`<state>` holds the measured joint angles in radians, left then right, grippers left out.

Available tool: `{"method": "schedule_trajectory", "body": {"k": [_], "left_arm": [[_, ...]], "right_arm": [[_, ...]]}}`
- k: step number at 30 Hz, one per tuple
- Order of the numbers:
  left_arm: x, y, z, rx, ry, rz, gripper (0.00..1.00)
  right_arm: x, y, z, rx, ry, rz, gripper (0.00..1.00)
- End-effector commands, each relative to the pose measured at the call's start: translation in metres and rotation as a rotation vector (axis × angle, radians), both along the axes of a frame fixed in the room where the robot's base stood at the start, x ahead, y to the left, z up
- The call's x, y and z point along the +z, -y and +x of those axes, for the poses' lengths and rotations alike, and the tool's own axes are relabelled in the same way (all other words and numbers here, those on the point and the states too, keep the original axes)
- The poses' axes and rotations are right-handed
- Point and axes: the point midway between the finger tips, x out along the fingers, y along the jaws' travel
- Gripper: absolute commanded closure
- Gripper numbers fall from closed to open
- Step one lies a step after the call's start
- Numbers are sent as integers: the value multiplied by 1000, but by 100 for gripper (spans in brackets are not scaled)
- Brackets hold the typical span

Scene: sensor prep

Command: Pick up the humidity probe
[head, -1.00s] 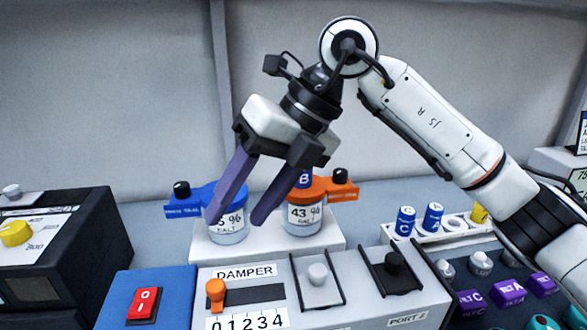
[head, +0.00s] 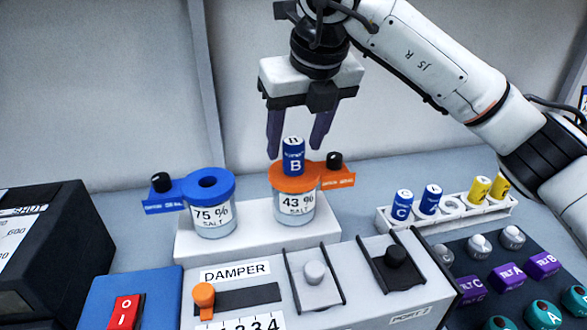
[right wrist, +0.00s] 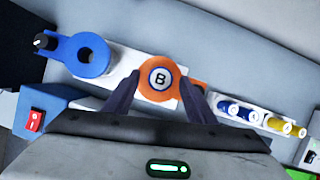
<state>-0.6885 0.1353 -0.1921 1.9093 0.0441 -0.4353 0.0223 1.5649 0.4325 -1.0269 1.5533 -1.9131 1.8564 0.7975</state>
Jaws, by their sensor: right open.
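A blue cylindrical probe marked B (head: 293,157) stands upright in the orange-lidded jar (head: 296,203) labelled 43 % salt. In the right wrist view the probe's round top with the letter B (right wrist: 160,77) shows at the middle of the orange lid (right wrist: 159,92). My right gripper (head: 296,149) is open and points down over this jar. Its two dark purple fingers appear on either side of the probe's top; I cannot tell how far down they reach beside it. Nothing is held. My left gripper is not in view.
A blue-lidded 75 % salt jar (head: 211,216) with an empty hole stands left on the same white block (head: 260,247). A white rack (head: 385,220) with blue and yellow cylinders is at right. The damper panel (head: 235,273) lies in front; a grey wall stands behind.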

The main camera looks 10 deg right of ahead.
Motion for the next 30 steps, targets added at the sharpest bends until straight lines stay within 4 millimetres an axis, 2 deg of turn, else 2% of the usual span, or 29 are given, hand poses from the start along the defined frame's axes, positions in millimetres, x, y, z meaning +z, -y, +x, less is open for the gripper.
{"method": "schedule_trajectory", "body": {"k": [4, 12, 14, 22, 30], "left_arm": [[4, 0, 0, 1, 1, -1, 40], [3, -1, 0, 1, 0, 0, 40], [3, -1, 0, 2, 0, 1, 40], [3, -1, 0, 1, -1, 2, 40], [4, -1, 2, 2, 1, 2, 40]], "right_arm": [[-17, -1, 7, 0, -1, 1, 49], [-21, -2, 9, 0, 2, 1, 49], [-21, -2, 9, 0, 2, 1, 56], [-21, -2, 9, 1, 2, 2, 100], [-19, -2, 9, 1, 3, 2, 100]]}}
